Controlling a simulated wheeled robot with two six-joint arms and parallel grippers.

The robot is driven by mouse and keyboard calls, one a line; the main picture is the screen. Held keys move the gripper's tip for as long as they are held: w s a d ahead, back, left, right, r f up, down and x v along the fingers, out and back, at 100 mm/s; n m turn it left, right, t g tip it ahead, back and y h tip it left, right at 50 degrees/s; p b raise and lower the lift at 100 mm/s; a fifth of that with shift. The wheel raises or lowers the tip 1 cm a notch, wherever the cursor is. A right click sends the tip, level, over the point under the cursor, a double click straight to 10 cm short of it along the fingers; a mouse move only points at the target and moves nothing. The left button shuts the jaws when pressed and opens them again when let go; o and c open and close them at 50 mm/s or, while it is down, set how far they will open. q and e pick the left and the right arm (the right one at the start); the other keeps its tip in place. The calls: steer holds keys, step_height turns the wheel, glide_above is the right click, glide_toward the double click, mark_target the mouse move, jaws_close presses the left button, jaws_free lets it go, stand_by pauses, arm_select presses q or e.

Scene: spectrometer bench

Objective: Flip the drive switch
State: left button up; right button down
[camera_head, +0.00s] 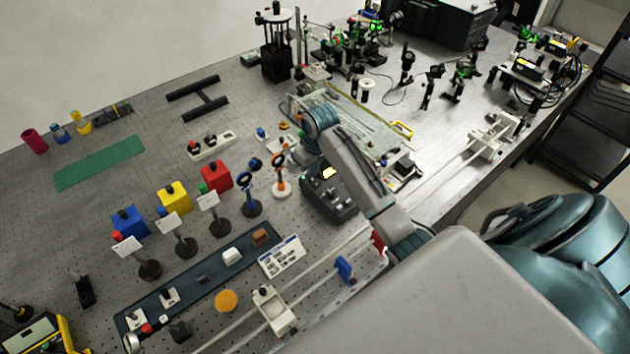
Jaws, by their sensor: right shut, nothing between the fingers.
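A dark control box (342,209) with a small lit yellow-white patch and a few knobs on its top stands near the middle of the bench. Which of its small parts is the drive switch is too small to tell. My right arm reaches in from the lower right, over the box. My right gripper (312,170) is small and partly hidden by the wrist, close above the back left part of the box. It is shut and empty. I cannot tell whether it touches the box. My left gripper is out of view.
Blue (130,222), yellow (173,196) and red (216,176) blocks and card holders stand left of the box. An orange-based post (281,185) stands close to its left. White rails (325,285) run in front. A glass-like plate and optics stand behind.

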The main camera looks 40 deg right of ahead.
mark_target(313, 180)
steer(key=shift+f, duration=0.9)
stand_by(0.3)
steer(key=shift+r+p, duration=0.4)
steer(key=shift+r, duration=3.15)
steer(key=shift+f, duration=0.1)
